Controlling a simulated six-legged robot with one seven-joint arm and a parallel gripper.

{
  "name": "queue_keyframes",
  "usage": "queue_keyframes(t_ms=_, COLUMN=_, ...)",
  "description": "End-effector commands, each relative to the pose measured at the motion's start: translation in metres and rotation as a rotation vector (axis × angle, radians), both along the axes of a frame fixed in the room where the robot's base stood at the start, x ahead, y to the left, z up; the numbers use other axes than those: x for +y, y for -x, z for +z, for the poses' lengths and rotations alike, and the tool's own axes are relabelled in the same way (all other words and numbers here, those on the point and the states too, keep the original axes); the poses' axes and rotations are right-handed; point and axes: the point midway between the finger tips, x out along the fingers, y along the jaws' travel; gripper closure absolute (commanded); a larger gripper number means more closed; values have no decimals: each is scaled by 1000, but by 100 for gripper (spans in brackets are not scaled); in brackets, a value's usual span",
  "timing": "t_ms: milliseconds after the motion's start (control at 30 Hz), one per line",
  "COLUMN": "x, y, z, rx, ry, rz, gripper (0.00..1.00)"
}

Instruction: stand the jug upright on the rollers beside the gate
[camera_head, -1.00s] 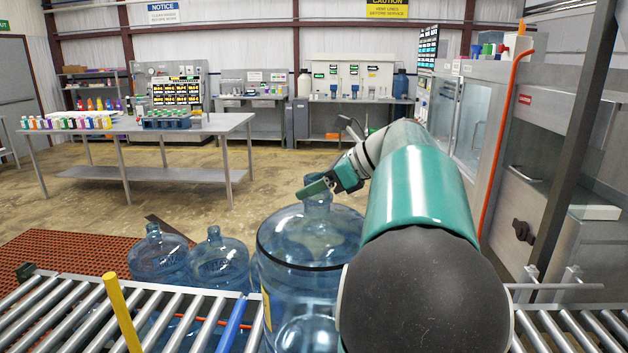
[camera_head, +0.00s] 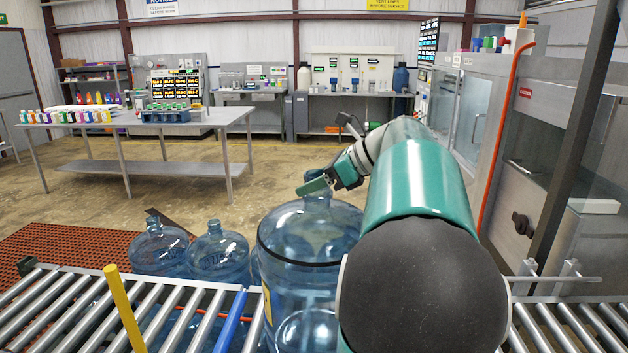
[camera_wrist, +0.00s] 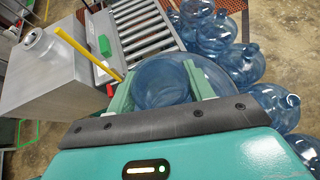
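A large clear blue jug (camera_head: 305,238) with a dark band round its shoulder stands about upright in the middle of the head view. My gripper (camera_head: 316,186) is at its neck. In the wrist view my gripper's two green fingers (camera_wrist: 161,82) lie against both sides of the round blue neck (camera_wrist: 160,88), with no gap showing. My arm hides the jug's right side, and its base is out of sight. The rollers (camera_head: 45,310) run along the lower left. A yellow post (camera_head: 124,308) and a blue bar (camera_head: 231,322) stand there; I cannot tell which is the gate.
Two more blue jugs (camera_head: 158,247) (camera_head: 218,254) stand behind the rollers; the wrist view shows several jugs (camera_wrist: 240,62). More rollers (camera_head: 560,328) lie at the right. A grey box (camera_wrist: 45,72) stands beside the yellow post in the wrist view. A steel table (camera_head: 185,122) is farther back.

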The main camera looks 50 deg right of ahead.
Motion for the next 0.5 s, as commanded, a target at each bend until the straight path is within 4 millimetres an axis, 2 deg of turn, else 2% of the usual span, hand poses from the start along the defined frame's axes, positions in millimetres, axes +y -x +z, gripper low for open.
queue_keyframes(t_ms=33, x=0, y=0, z=1, rx=-1, ry=1, rz=0, gripper=38)
queue_keyframes(t_ms=100, x=0, y=0, z=1, rx=0, ry=1, rz=1, gripper=26)
queue_keyframes(t_ms=500, x=-3, y=6, z=3, rx=3, ry=-1, rz=-1, gripper=26)
